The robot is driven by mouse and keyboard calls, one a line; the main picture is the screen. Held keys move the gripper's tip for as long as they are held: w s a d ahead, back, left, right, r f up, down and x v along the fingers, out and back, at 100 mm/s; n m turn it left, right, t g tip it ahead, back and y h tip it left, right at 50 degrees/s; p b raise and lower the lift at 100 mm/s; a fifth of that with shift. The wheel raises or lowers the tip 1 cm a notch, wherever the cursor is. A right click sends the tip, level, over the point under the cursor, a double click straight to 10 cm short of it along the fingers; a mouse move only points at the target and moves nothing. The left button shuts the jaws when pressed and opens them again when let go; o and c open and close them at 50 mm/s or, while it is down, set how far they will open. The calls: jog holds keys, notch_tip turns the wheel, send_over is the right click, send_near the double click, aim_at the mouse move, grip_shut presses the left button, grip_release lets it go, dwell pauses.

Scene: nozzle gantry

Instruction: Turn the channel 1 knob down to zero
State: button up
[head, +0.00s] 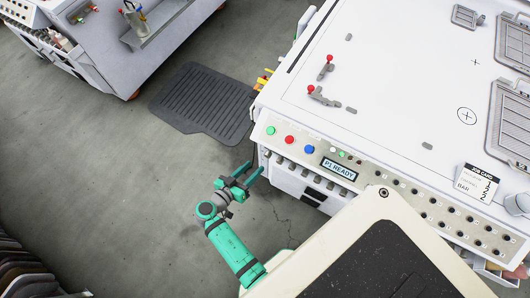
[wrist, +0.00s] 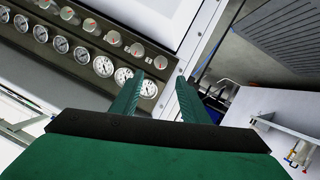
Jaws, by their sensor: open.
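My gripper (head: 252,171) is open and empty in the head view, left of the white machine's front corner and apart from it. In the wrist view its two green fingers (wrist: 160,77) stand apart over the machine's front. A row of small round knobs with red marks (wrist: 136,49) runs beside a row of white dial gauges (wrist: 103,67) there. The last knob of the row (wrist: 159,62) lies between and just beyond the fingertips. No channel numbers are readable, so I cannot tell which knob is channel 1. Grey knobs (head: 295,169) line the front face in the head view.
The top control panel (head: 258,131) has green, red and blue buttons and a display (head: 339,169) reading "P1 READY". A job card (head: 476,182) stands at its right. A dark floor mat (head: 205,103) lies behind my gripper.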

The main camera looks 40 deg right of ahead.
aim_at(266, 156)
jog(key=x, duration=0.9)
jog(key=shift+d+f, duration=0.1)
jog(key=shift+d, duration=0.05)
grip_shut()
